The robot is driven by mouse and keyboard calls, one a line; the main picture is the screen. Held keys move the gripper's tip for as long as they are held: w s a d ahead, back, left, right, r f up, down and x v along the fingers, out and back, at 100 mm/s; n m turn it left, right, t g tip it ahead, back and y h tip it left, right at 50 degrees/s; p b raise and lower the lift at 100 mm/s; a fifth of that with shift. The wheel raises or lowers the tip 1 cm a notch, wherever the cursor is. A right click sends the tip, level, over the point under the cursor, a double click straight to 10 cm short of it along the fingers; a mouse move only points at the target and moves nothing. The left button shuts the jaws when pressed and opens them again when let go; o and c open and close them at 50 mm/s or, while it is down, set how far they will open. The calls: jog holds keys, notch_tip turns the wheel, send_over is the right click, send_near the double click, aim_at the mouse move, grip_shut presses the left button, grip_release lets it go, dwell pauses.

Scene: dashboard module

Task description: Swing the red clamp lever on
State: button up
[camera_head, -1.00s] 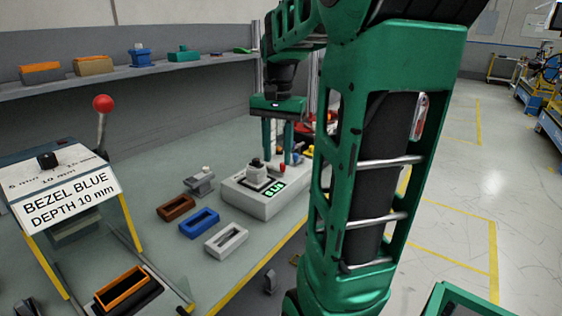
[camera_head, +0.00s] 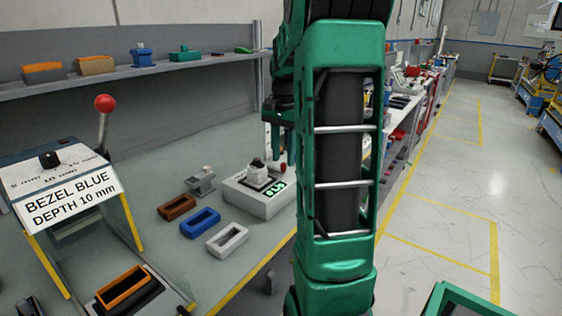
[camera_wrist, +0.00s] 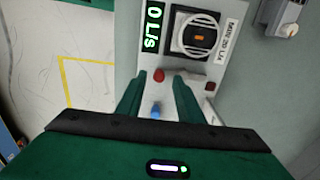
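In the wrist view the box (camera_wrist: 125,45) shows a display reading 0 L/s. A small red knob (camera_wrist: 159,75), possibly the clamp lever's end, is between and just beyond my fingertips, not visibly gripped. A blue knob (camera_wrist: 155,112) lies nearer, between the fingers, and a small dark red part (camera_wrist: 210,86) is right of them. My gripper (camera_wrist: 157,82) is open above the box. In the head view my arm hides most of it.
A press-like stand with a red-ball lever (camera_head: 104,103) and a bezel sign (camera_head: 72,200) is at left. Brown (camera_head: 177,207), blue (camera_head: 200,222) and white (camera_head: 227,240) frames lie before the box. A grey clamp-like part (camera_head: 201,182) stands beside them.

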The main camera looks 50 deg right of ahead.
jog(key=shift+f, duration=1.1)
grip_shut()
jog(key=shift+d, duration=0.15)
jog(key=shift+n, duration=0.3)
